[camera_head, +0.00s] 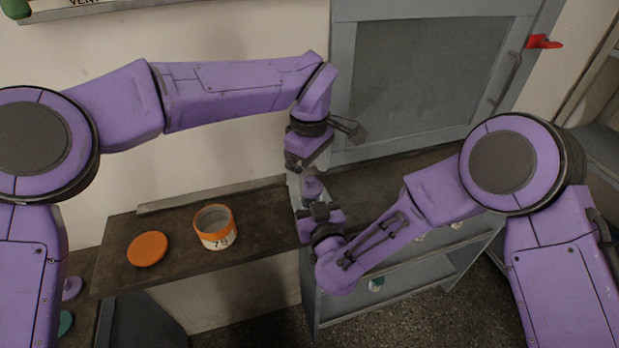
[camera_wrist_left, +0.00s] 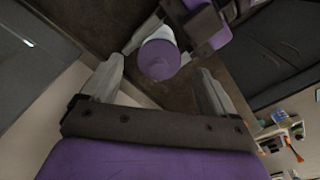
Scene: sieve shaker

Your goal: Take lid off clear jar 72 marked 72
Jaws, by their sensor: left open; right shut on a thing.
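A jar with a purple lid (camera_head: 313,187) is held upright over the right end of the bench. Its body is mostly hidden and I cannot read its marking. My right gripper (camera_head: 319,211) is shut on this jar below the lid. My left gripper (camera_head: 299,174) points down just above the lid and is open. In the left wrist view the purple lid (camera_wrist_left: 158,58) shows between the tips of the open left gripper (camera_wrist_left: 160,70), with a gap on each side. The right gripper (camera_wrist_left: 207,22) also shows there, beside the jar.
An open jar with an orange rim (camera_head: 214,240) and a partly legible number stands on the dark bench (camera_head: 180,272). An orange lid (camera_head: 148,248) lies to its left. A grey shelf unit (camera_head: 410,275) with small items stands at the right. A grey cabinet door (camera_head: 345,100) is behind.

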